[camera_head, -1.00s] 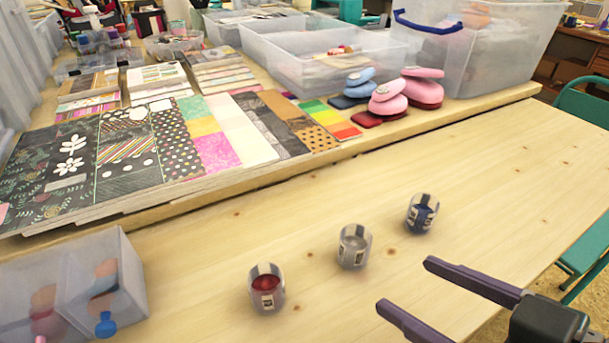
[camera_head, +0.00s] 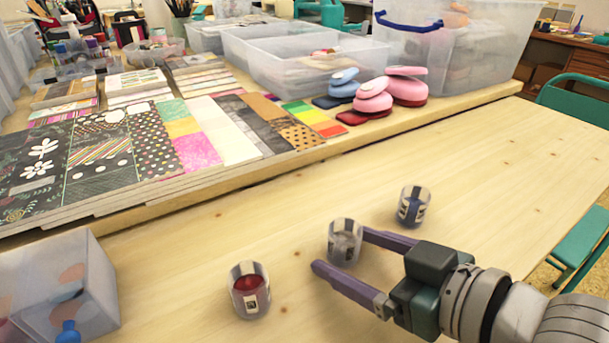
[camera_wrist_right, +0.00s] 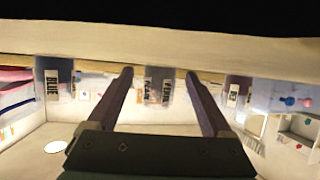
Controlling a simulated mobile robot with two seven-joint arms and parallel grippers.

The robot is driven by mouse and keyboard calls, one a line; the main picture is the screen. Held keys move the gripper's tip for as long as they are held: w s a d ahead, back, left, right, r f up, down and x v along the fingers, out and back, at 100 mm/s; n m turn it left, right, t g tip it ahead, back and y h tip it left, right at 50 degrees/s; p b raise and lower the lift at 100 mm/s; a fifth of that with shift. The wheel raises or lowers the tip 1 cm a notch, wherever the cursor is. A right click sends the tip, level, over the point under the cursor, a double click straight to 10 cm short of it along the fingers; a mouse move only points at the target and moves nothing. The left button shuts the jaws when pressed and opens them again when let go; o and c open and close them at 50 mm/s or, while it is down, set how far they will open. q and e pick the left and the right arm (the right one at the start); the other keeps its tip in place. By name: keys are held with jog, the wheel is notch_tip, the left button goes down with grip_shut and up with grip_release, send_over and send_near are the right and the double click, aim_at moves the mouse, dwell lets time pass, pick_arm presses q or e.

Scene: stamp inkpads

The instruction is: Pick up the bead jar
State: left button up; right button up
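Three small clear jars stand upright in a row on the wooden table. The left jar (camera_head: 249,290) holds red contents, the middle jar (camera_head: 345,240) pale grey contents and the right jar (camera_head: 412,206) blue contents. My right gripper (camera_head: 341,251) is open, its two purple fingers pointing left with their tips at either side of the middle jar. In the right wrist view the middle jar (camera_wrist_right: 160,84) appears between the spread fingers (camera_wrist_right: 158,76); contact cannot be told. My left gripper is out of view.
A clear bin (camera_head: 75,280) with coloured items stands at the front left. The table at right (camera_head: 500,160) is clear.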

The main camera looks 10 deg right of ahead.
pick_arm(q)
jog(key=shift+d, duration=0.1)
pick_arm(e)
grip_shut()
dwell(0.4)
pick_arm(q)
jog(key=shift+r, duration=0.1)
pick_arm(e)
jog(key=shift+r, duration=0.15)
